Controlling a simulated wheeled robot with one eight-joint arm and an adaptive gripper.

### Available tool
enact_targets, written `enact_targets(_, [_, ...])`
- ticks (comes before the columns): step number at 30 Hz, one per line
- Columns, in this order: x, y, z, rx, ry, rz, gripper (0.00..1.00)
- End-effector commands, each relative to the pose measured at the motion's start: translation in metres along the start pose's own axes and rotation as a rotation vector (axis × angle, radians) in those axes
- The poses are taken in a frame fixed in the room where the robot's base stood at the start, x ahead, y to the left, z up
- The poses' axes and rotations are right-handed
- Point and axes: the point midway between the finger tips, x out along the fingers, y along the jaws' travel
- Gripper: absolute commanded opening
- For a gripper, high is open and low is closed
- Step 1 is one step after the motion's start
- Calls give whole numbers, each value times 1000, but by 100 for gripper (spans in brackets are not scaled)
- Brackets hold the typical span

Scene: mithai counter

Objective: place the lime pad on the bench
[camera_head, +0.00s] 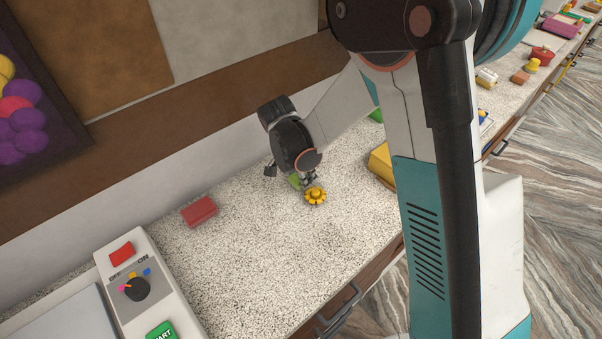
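A yellow flower-shaped piece (315,195) sits close to the right of my gripper. A red block (199,211) lies to the left. A control box (137,288) with a knob stands at lower left. A yellow block (381,164) is partly behind my arm. The bench's front middle is clear.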

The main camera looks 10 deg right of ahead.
Motion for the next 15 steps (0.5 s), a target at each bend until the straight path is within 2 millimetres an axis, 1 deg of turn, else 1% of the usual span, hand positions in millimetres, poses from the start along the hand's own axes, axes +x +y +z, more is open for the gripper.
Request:
enact_targets(3, [4, 0, 1, 0, 0, 0, 25])
enact_targets(4, [3, 0, 1, 0, 0, 0, 48])
enact_targets(6, [2, 0, 1, 0, 0, 0, 61])
enact_targets(15, [2, 0, 0, 0, 0, 0, 61])
